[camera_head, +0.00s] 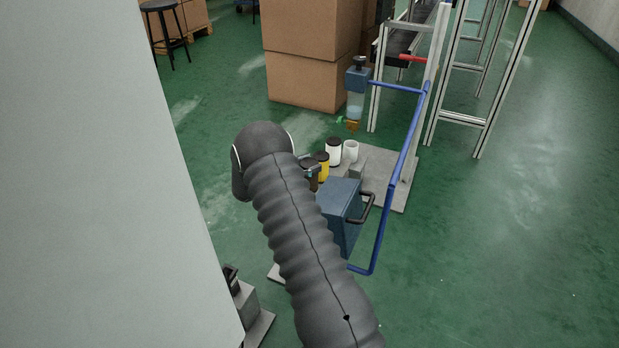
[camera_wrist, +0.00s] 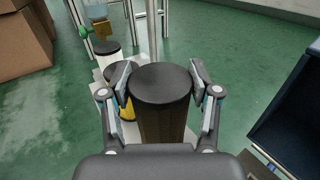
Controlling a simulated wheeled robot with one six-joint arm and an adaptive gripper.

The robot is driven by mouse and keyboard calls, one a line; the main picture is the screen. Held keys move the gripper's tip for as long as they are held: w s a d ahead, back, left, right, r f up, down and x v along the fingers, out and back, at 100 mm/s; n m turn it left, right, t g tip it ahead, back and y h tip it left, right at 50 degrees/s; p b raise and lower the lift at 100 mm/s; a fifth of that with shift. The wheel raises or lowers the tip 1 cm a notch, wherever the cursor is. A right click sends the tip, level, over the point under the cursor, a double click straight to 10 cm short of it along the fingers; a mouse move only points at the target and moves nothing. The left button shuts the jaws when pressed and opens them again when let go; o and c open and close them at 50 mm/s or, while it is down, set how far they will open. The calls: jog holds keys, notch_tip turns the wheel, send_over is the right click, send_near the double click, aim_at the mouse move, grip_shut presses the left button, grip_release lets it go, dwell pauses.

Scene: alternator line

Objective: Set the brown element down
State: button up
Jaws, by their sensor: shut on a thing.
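My gripper (camera_wrist: 160,82) is shut on the brown element (camera_wrist: 163,118), a dark brown cylinder with a black top. It stands upright between the two fingers in the wrist view; its lower end is hidden by my gripper's body. In the head view the brown element (camera_head: 311,181) shows only partly beside my arm, left of a blue-grey box. From these views I cannot tell whether its bottom touches a surface.
A yellow element (camera_head: 322,167), a white black-topped element (camera_head: 333,152) and a white cup (camera_head: 351,151) stand close behind. The blue-grey box (camera_head: 339,215) with a black handle is close on the right. A blue tube frame (camera_head: 400,165) and a hanging device (camera_head: 356,95) rise nearby.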

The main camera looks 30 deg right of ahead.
jog(key=shift+f, duration=2.3)
jog(key=shift+b, duration=0.3)
jog(key=shift+f, duration=0.1)
jog(key=o, duration=1.6)
